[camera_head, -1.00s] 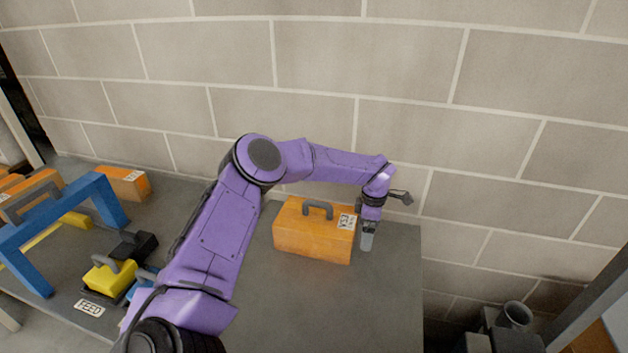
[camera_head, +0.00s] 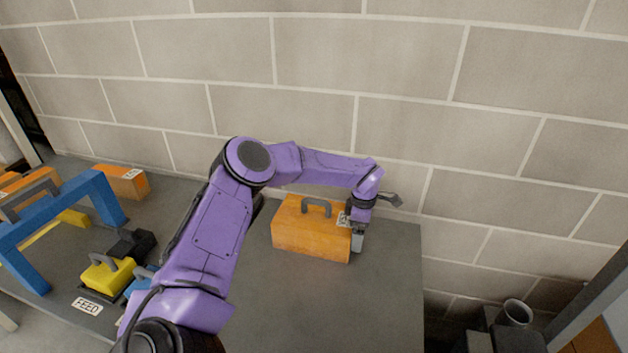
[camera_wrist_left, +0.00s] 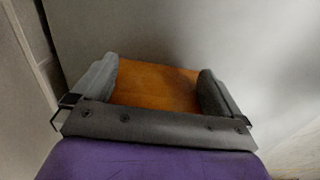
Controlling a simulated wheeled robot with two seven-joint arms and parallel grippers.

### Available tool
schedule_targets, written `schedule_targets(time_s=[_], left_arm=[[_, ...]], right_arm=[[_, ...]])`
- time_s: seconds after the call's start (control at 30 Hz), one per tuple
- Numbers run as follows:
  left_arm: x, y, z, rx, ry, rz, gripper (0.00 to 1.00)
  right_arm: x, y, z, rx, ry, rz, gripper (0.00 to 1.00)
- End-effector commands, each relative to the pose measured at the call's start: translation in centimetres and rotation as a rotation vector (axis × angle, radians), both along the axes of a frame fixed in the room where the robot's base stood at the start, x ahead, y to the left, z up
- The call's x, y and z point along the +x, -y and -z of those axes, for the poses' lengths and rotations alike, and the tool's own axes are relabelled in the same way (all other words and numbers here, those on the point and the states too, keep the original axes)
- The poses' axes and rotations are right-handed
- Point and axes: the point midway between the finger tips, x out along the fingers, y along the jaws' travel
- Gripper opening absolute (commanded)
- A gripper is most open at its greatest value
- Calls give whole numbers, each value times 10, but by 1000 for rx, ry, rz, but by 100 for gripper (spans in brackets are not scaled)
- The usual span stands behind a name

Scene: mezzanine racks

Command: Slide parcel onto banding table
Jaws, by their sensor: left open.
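An orange parcel (camera_head: 300,232) with a grey handle on top and a white label sits upright on a grey table (camera_head: 330,310), near the back wall. My left gripper (camera_head: 357,241) points down at the parcel's right end and partly covers the label. In the left wrist view the parcel's orange face (camera_wrist_left: 157,87) shows between the two spread fingers. The left gripper is open; whether a finger touches the parcel I cannot tell. My right gripper is not in view.
A blue arch (camera_head: 103,197) stands on the left, with a yellow block (camera_head: 106,275) near a "FEED" label (camera_head: 87,306). Another orange box (camera_head: 122,180) lies behind it. The tabletop in front of the parcel is clear. The table's right edge drops off near a grey cup (camera_head: 515,314).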

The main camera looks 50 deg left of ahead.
Motion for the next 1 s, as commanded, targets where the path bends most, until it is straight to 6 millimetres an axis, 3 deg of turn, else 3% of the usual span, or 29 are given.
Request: schedule_targets(time_s=[1.0], left_arm=[[-27,-45,0,2,-1,-3,100]], right_arm=[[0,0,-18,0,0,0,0]])
